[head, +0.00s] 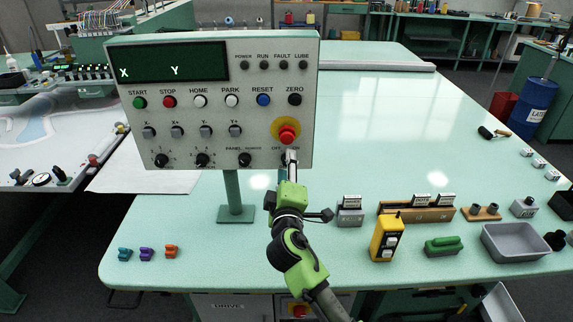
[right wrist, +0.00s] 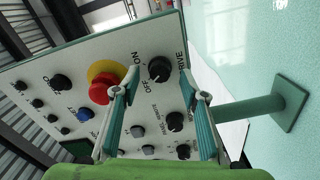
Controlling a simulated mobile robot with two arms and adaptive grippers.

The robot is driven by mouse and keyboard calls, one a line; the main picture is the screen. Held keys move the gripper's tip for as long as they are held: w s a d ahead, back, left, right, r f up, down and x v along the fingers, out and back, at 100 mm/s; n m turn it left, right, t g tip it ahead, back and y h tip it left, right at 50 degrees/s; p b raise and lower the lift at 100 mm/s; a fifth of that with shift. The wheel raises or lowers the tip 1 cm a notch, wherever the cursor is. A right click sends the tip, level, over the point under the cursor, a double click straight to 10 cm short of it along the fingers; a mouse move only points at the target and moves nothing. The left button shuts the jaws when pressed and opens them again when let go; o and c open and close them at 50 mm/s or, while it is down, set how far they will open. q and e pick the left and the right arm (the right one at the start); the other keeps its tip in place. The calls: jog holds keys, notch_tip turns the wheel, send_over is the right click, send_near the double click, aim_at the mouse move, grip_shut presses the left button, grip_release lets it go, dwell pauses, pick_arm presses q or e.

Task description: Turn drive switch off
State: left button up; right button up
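The drive switch (right wrist: 160,69) is a round black knob on the grey control panel (head: 120,92), with OFF and ON beside it and a partly cut-off DRIVE label. In the head view it is hidden behind my right gripper (head: 291,156). In the right wrist view my right gripper (right wrist: 163,84) is open, its two fingers wide apart, with the knob showing between the fingertips. Nothing is held. I cannot tell whether a finger touches the knob, or which way its pointer faces. My left gripper is not in view.
A red stop button (head: 287,134) on a yellow ring sits just above the drive switch, close to one finger. The panel knob (head: 245,160) is to its left. A yellow pendant (head: 386,238) and a grey bin (head: 517,243) stand on the green table (head: 400,120), right of my arm.

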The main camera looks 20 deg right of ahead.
jog(key=v, duration=1)
jog(key=shift+s, duration=0.35)
